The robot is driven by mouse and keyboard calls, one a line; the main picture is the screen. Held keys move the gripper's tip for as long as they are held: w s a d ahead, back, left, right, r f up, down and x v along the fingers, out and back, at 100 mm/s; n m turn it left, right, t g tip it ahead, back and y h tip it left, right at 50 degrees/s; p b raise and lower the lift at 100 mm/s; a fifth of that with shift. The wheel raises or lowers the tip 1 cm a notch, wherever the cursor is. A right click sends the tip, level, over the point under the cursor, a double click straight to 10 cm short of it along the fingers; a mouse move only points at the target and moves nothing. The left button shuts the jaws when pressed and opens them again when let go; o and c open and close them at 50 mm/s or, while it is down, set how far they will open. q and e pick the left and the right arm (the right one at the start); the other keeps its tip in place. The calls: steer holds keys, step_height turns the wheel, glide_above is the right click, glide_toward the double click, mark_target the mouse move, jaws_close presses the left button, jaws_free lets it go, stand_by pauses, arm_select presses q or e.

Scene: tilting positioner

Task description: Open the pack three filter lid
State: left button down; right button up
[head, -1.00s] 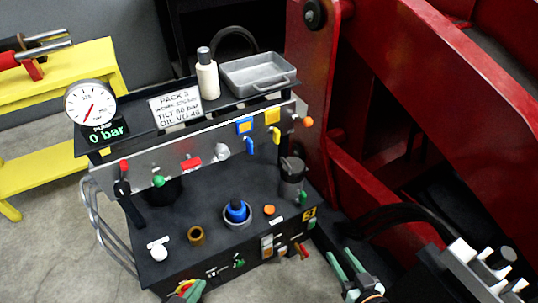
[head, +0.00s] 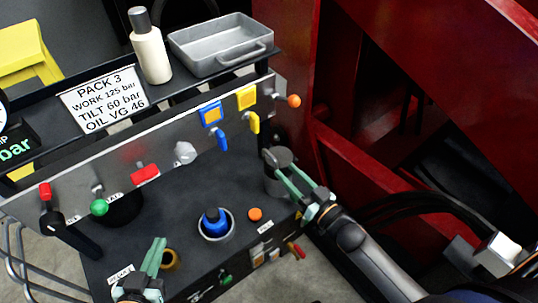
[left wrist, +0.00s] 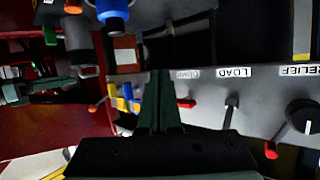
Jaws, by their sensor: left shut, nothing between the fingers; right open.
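The filter (head: 279,178) is a grey cylinder with a darker round lid (head: 278,157) at the right end of the black pack. The lid looks seated on the cylinder. My right gripper (head: 284,172) is open, with its green fingers at the lid's right side, partly covering the filter. I cannot tell whether they touch it. In the left wrist view the filter (left wrist: 79,36) shows at upper left, with a right gripper finger (left wrist: 52,84) below it. My left gripper (head: 160,243) is shut and empty above the front left of the pack; its fingers also show in the left wrist view (left wrist: 160,95).
A blue-capped fitting (head: 213,222) and an orange button (head: 255,214) stand left of the filter. Yellow (head: 253,122) and blue (head: 222,139) levers hang from the panel behind. A bottle (head: 149,48) and metal tray (head: 221,46) sit on the shelf. Red machine frame (head: 370,170) stands right.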

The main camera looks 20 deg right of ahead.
mark_target(270, 154)
steer(key=b+x, duration=0.1)
steer(key=x, duration=0.6)
steer(key=shift+w+a+f, duration=0.1)
steer(key=shift+w, duration=0.2)
arm_select(q)
step_height(270, 154, up, 10)
steer(key=w+m+t+h, duration=0.1)
steer(key=w+t, duration=0.1)
steer(key=t, duration=0.2)
steer(key=shift+w+d+m+h, duration=0.15)
steer(key=shift+w+m+h, duration=0.05)
steer(key=shift+m+h, duration=0.1)
arm_select(e)
steer(key=shift+w+a, duration=0.1)
steer(key=shift+w, duration=0.2)
jaws_close()
